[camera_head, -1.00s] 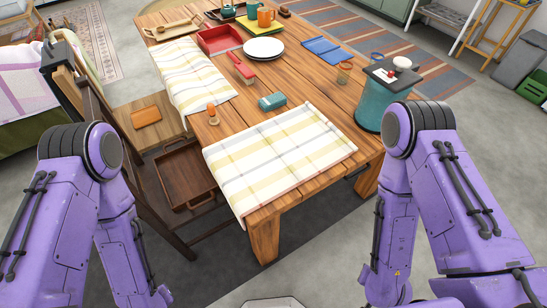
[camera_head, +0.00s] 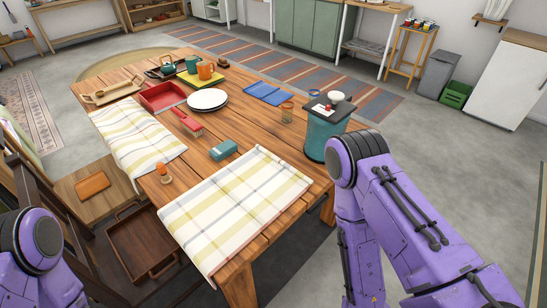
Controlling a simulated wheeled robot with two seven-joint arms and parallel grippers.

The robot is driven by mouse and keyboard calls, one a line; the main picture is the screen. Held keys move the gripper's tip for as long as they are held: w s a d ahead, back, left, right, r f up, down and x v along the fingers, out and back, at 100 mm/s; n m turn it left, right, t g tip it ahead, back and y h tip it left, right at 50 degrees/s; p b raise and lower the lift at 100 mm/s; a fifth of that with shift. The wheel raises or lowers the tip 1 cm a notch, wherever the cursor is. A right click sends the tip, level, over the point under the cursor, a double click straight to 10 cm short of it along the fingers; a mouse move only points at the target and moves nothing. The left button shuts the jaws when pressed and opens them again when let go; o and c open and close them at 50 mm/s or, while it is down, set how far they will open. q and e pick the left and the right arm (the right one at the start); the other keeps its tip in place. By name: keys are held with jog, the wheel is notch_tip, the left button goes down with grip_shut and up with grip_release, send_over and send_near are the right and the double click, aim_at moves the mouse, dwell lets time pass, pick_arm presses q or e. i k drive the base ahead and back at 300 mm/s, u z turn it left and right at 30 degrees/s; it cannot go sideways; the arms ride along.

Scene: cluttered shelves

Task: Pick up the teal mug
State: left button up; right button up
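The teal mug (camera_head: 191,64) stands at the far end of the wooden table, beside an orange mug (camera_head: 205,70) and at a yellow tray (camera_head: 200,79). It is small in the view and close to the orange mug. Both of my purple arms show at the lower left and right, on the near side of the table, far from the mug. Neither gripper is in view.
A dark teapot (camera_head: 168,66), red tray (camera_head: 162,97), white plates (camera_head: 207,99) and blue folder (camera_head: 268,93) are on the table (camera_head: 262,128). A teal canister (camera_head: 322,136) stands near my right arm. A chair (camera_head: 88,190) is at the left. Open floor lies right.

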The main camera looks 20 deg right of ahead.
aim_at(190, 62)
jog(key=z, duration=1)
jog(key=k, duration=1.3)
jog(key=z, duration=0.95)
jog(key=i, duration=4)
jog(key=u, duration=0.4)
jog(key=i, duration=1.95)
jog(key=u, duration=0.9)
jog(key=i, duration=1)
jog(key=u, duration=1.8)
jog(key=i, duration=1.15)
jog(key=u, duration=0.75)
